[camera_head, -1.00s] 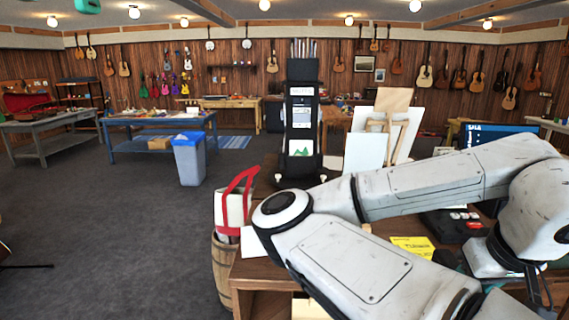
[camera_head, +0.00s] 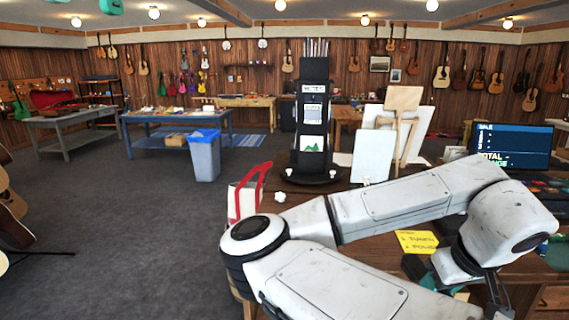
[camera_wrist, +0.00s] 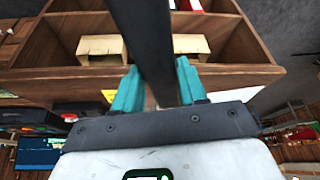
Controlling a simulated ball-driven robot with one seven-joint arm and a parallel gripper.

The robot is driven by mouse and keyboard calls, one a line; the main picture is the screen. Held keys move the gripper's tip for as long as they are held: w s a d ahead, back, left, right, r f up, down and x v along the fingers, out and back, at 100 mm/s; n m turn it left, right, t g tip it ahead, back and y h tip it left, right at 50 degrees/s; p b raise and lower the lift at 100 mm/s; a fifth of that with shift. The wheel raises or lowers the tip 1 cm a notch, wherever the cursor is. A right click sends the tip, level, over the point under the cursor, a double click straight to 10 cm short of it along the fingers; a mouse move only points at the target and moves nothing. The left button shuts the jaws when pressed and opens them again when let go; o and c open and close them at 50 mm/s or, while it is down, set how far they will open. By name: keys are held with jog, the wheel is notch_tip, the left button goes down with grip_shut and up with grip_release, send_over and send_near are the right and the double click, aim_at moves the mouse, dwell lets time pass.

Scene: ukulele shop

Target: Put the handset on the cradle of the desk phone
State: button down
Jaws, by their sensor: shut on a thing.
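My gripper (camera_wrist: 160,84) shows in the wrist view, with teal fingers shut on a long dark bar, which looks like the handset (camera_wrist: 153,35). The handset runs up from between the fingers to the top of the picture, and its far end is out of frame. In the head view my arm crosses the right side, and the gripper and handset cannot be clearly made out beyond it. I cannot pick out the phone's cradle for sure. A dark item (camera_wrist: 82,108) at the left in the wrist view may be part of the phone.
A wooden shelf unit (camera_wrist: 50,73) with open compartments lies beyond the handset. In the head view a yellow sign (camera_head: 416,241), a monitor (camera_head: 512,145) and a black display stand (camera_head: 313,115) are on or near the counter. A blue bin (camera_head: 204,158) stands on open floor at left.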

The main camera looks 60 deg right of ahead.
jog(key=w+a+f+n+t+y+b, duration=0.1)
jog(key=w+a+f+n, duration=0.3)
jog(key=w+f, duration=0.6)
jog(key=w+a+f+n+y, duration=0.15)
jog(key=w+a+f, duration=0.45)
jog(key=w, duration=0.7)
jog(key=w+a+f+n, duration=0.2)
jog(key=w+a+f, duration=0.1)
jog(key=a+f, duration=0.5)
jog(key=w+a+f+n+b, duration=0.1)
jog(key=w+a+f, duration=0.3)
jog(key=a+f, duration=0.5)
jog(key=a+n+y, duration=0.1)
jog(key=a, duration=0.3)
jog(key=shift+a+f, duration=0.25)
jog(key=shift+a, duration=0.15)
